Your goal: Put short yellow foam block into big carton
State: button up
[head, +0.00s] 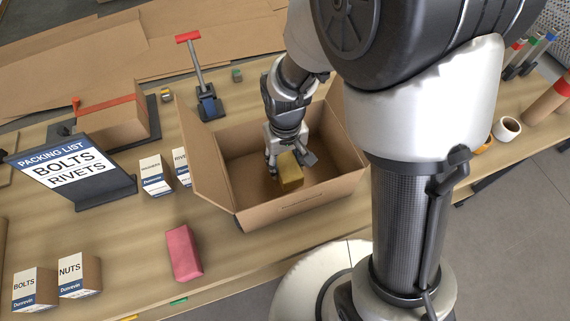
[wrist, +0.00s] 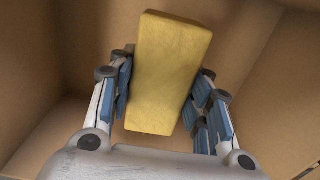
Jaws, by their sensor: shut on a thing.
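The short yellow foam block (head: 290,172) is between the fingers of my gripper (head: 287,160), inside the opening of the big carton (head: 300,199). In the wrist view the yellow block (wrist: 168,72) stands between the two blue-padded fingers of my gripper (wrist: 163,98), with brown carton walls (wrist: 255,50) around it. My gripper is shut on the block. The carton is open, with its left flap standing out to the side. I cannot tell whether the block touches the carton floor.
A pink block (head: 183,253) lies left of the carton on the wooden table (head: 120,240). A packing list sign (head: 65,165), small bolts box (head: 34,288), nuts box (head: 79,276) and a blue-based tool (head: 208,103) stand left. Tape rolls (head: 506,129) sit at the right.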

aim_at(285, 170)
jog(key=shift+f+b, duration=0.7)
jog(key=shift+f, duration=1.4)
jog(key=shift+f, duration=0.1)
jog(key=o, duration=0.7)
